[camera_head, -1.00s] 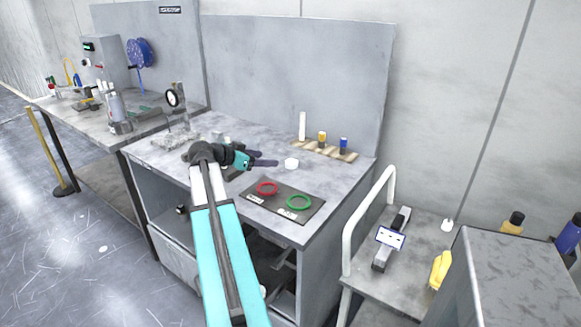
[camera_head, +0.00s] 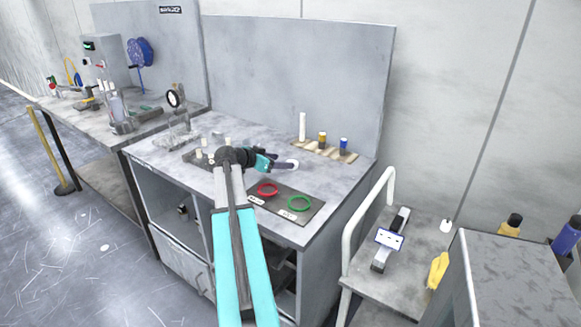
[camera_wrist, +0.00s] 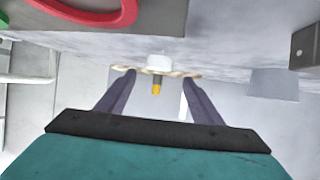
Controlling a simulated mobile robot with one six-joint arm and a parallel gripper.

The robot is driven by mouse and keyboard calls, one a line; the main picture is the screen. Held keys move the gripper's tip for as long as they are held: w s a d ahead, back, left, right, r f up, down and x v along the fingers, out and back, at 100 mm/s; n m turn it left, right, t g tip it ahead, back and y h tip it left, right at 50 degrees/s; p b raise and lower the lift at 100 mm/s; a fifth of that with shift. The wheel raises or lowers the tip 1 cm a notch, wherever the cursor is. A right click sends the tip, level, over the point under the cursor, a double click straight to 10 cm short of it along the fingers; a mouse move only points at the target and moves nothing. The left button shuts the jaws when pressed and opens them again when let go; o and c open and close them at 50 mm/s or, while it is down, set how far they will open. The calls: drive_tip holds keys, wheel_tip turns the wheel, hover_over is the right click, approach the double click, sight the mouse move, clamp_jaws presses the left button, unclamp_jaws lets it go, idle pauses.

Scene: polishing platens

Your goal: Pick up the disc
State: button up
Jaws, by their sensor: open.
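The white disc (camera_head: 292,162) lies on the grey bench top behind the red ring; in the head view my gripper's fingers partly cover it. In the wrist view the disc (camera_wrist: 158,60) shows centred between and just beyond the fingertips. My gripper (camera_head: 284,165) is low over the bench, its fingers pointing right at the disc. In the wrist view my gripper (camera_wrist: 159,78) is open with a wide, empty gap. I cannot tell whether a finger touches the disc.
A red ring (camera_head: 267,188) and a green ring (camera_head: 299,203) lie on a dark mat (camera_head: 311,213) at the bench front. A wooden rack (camera_head: 322,149) with bottles stands behind the disc. Small white pieces (camera_head: 205,154) stand left of my gripper. A cart (camera_head: 411,222) is at the right.

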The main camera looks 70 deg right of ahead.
drive_tip(key=shift+d, duration=0.1)
drive_tip(key=shift+f+p+x, duration=0.25)
drive_tip(key=shift+p+x, duration=0.8)
drive_tip(key=shift+x, duration=1.45)
drive_tip(key=shift+c, duration=0.5)
drive_tip(key=c, duration=1.1)
